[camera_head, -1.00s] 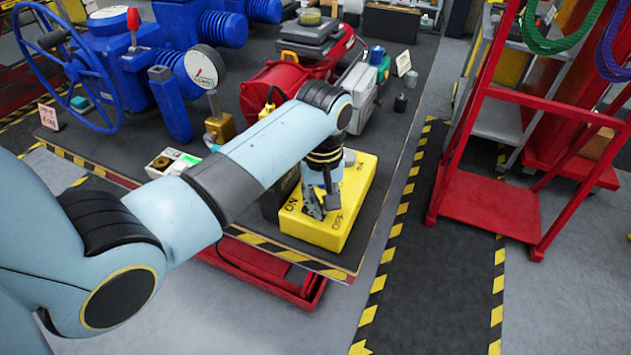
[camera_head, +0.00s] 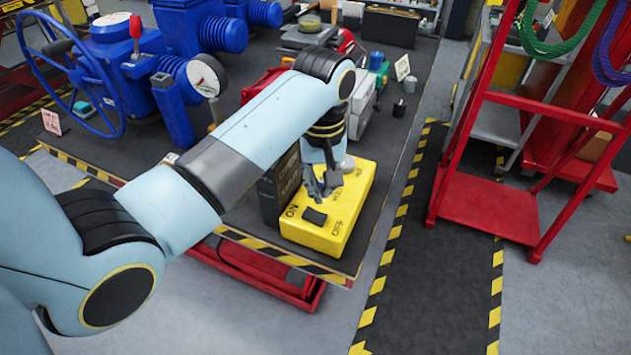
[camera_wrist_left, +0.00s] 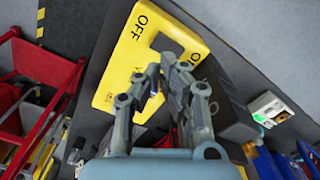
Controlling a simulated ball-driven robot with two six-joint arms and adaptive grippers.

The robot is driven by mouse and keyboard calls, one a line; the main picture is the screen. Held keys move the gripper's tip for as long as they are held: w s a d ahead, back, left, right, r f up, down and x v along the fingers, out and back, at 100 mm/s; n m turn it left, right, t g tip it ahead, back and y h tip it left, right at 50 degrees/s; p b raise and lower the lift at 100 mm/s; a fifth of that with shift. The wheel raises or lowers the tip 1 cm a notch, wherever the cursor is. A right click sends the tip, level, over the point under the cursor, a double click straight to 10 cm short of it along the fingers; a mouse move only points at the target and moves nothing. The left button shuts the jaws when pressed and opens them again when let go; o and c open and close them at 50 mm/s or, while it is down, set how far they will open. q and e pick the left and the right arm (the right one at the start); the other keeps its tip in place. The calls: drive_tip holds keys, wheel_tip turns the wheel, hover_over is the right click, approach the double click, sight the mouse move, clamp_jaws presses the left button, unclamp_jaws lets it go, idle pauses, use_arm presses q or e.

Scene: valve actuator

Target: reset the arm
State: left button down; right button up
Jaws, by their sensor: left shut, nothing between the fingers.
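The yellow box (camera_head: 345,222) marked ON and OFF sits at the front right corner of the table. It also shows in the left wrist view (camera_wrist_left: 120,75). A dark rectangular switch (camera_head: 314,216) is on its top face, and shows bare in the left wrist view (camera_wrist_left: 166,43). My left gripper (camera_head: 320,190) is over the box, just beyond the switch in the head view. In the left wrist view its fingers (camera_wrist_left: 160,65) are shut with nothing between them, near the switch. Whether the tips touch the box I cannot tell. My right gripper is not in view.
A dark box (camera_head: 270,203) stands directly left of the yellow box. A blue valve body with a handwheel (camera_head: 85,75) and a gauge (camera_head: 207,75) stand at the left. A red cart (camera_head: 490,205) stands at the right, across a clear striped walkway (camera_head: 435,260).

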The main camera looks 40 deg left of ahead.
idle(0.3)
use_arm(q)
drive_tip(key=shift+s, duration=0.2)
drive_tip(key=s+r+m+t, duration=0.1)
drive_tip(key=s+r+m, duration=0.2)
drive_tip(key=s, duration=0.3)
drive_tip(key=s+a+r+m+t+y, duration=0.1)
drive_tip(key=s+r+m, duration=0.2)
drive_tip(key=s, duration=0.3)
drive_tip(key=s+r+m+t, duration=0.2)
drive_tip(key=s+r+m, duration=0.1)
drive_tip(key=s, duration=0.4)
wheel_tip(320, 180, down, 37)
drive_tip(key=a+g+b, duration=0.2)
drive_tip(key=b, duration=1.1)
drive_tip(key=s+f+b, duration=0.4)
drive_tip(key=s+f, duration=0.2)
drive_tip(key=f, duration=0.4)
drive_tip(key=s+a+f+b, duration=0.1)
drive_tip(key=s+f+b, duration=0.2)
drive_tip(key=s+f, duration=0.4)
drive_tip(key=s+f+g+b, duration=0.1)
drive_tip(key=s+f+b, duration=0.3)
drive_tip(key=f, duration=0.9)
drive_tip(key=s, duration=0.3)
drive_tip(key=shift+a+b, duration=0.25)
drive_tip(key=shift+b, duration=0.05)
